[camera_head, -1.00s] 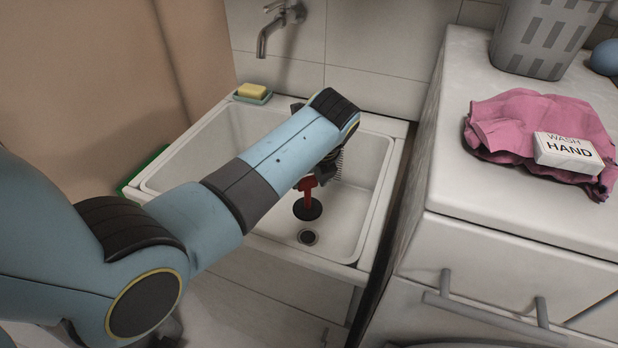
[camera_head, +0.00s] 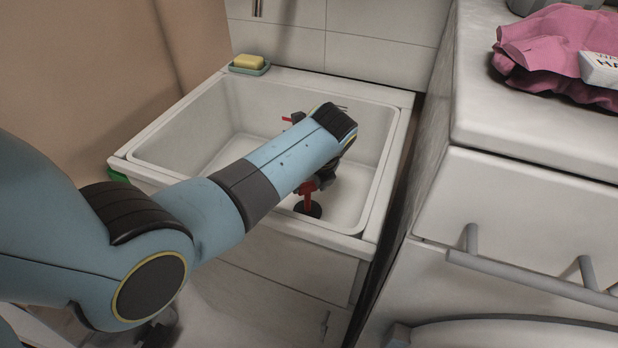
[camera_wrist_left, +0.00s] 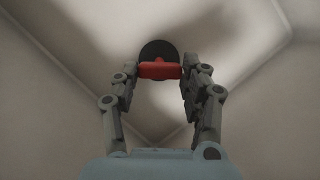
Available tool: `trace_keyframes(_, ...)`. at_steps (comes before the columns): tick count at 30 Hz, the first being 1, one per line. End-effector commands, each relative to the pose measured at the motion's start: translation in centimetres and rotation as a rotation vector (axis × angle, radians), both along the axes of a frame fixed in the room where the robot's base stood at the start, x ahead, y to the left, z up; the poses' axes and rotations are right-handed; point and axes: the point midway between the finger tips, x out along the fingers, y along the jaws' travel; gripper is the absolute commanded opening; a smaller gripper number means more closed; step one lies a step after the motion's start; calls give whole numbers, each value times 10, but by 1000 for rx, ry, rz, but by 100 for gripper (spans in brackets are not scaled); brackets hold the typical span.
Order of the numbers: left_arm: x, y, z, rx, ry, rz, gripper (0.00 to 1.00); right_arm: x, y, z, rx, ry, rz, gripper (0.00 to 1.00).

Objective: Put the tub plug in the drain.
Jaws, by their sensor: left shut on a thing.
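The tub plug, a black disc with a red handle (camera_head: 307,192), hangs inside the white sink basin (camera_head: 182,134). My left gripper (camera_head: 309,184) is shut on the red handle, with the black disc below it. In the left wrist view the plug's red handle (camera_wrist_left: 160,71) sits between the left fingertips (camera_wrist_left: 160,75), and the black disc shows behind it. The drain is hidden now in both views. I cannot tell the disc's height above the basin floor. My right gripper is not in view.
A yellow soap (camera_head: 249,62) on a green dish (camera_head: 262,70) sits on the sink's back left corner. A white cabinet (camera_head: 525,200) stands close to the right, with a pink cloth (camera_head: 545,45) and a white box (camera_head: 603,69) on top. The basin walls surround my left gripper.

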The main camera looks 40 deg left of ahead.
Motion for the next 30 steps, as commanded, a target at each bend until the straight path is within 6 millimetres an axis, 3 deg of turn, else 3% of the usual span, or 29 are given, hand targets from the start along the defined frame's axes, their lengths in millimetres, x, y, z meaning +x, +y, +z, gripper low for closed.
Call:
trace_keyframes(29, 0, 0, -11, 1, -1, 0, 0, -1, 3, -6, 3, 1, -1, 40)
trace_keyframes(30, 0, 0, -11, 1, -1, 0, 47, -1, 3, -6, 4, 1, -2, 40)
